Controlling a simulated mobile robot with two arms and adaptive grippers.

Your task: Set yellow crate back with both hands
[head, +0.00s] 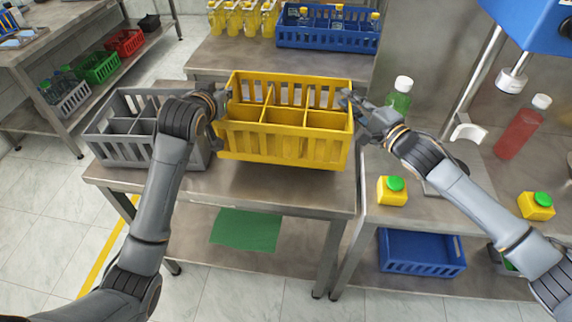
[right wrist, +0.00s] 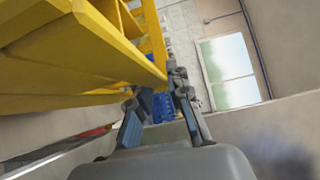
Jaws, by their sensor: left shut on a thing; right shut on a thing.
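The yellow crate (head: 283,146) is empty, with several compartments, and sits over the middle steel table in the head view. I cannot tell whether its base touches the table or hangs just above it. My left gripper (head: 222,105) is shut on the crate's left end. My right gripper (head: 348,102) is shut on its right end. In the right wrist view the yellow crate (right wrist: 70,50) fills the upper left, and the right gripper's fingers (right wrist: 160,108) are at its edge. The fingertips are partly hidden by the crate in the head view.
A grey crate (head: 103,147) stands close on the left, partly behind my left arm. A blue crate with bottles (head: 290,41) and yellow bottles (head: 247,18) stand behind. A green bottle (head: 399,97) and a yellow container (head: 391,191) stand on the right table. The table front (head: 270,190) is clear.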

